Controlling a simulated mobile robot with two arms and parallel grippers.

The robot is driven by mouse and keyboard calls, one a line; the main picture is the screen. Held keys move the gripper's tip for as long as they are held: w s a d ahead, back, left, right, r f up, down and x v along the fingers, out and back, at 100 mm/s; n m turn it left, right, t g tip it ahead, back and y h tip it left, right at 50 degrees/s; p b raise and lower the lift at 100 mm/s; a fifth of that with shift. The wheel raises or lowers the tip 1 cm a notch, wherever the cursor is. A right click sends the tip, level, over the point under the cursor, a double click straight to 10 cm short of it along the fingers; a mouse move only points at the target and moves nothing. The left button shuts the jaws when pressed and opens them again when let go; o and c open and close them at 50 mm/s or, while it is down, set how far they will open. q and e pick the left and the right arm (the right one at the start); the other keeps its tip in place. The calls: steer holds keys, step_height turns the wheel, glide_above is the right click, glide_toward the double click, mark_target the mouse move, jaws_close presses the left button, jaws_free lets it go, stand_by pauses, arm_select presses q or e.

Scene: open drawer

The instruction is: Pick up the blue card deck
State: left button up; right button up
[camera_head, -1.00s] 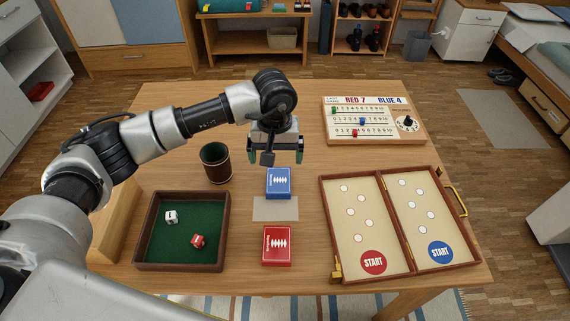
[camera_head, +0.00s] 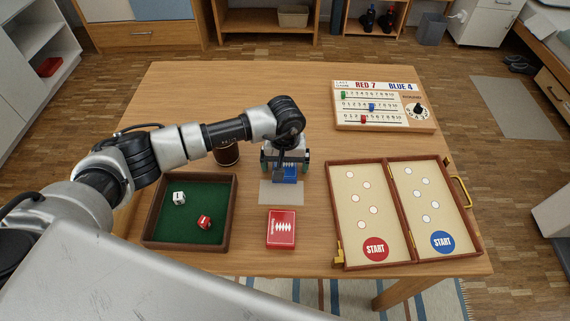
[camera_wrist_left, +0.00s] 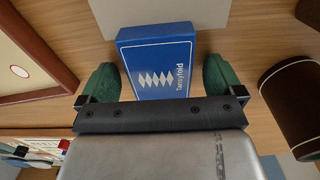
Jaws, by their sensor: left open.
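The blue card deck (camera_head: 286,174) lies flat on the table, at the far edge of a grey rectangle. In the head view my left gripper (camera_head: 286,166) is over it and hides much of it. In the left wrist view the blue deck (camera_wrist_left: 158,62) lies between the two green fingertips of my left gripper (camera_wrist_left: 160,80), one on each side. The jaws are open, with a small gap to the deck on both sides; I cannot tell whether the tips touch the table. My right gripper is not in view.
A red card deck (camera_head: 281,229) lies in front of the grey rectangle (camera_head: 281,192). A dice tray (camera_head: 233,212) is at left, and a dark cup (camera_head: 226,154) stands behind it. An open game case (camera_head: 335,190) is at right, with a scoreboard (camera_head: 384,125) behind it.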

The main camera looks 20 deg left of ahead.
arm_select(q)
steer(key=c, duration=1)
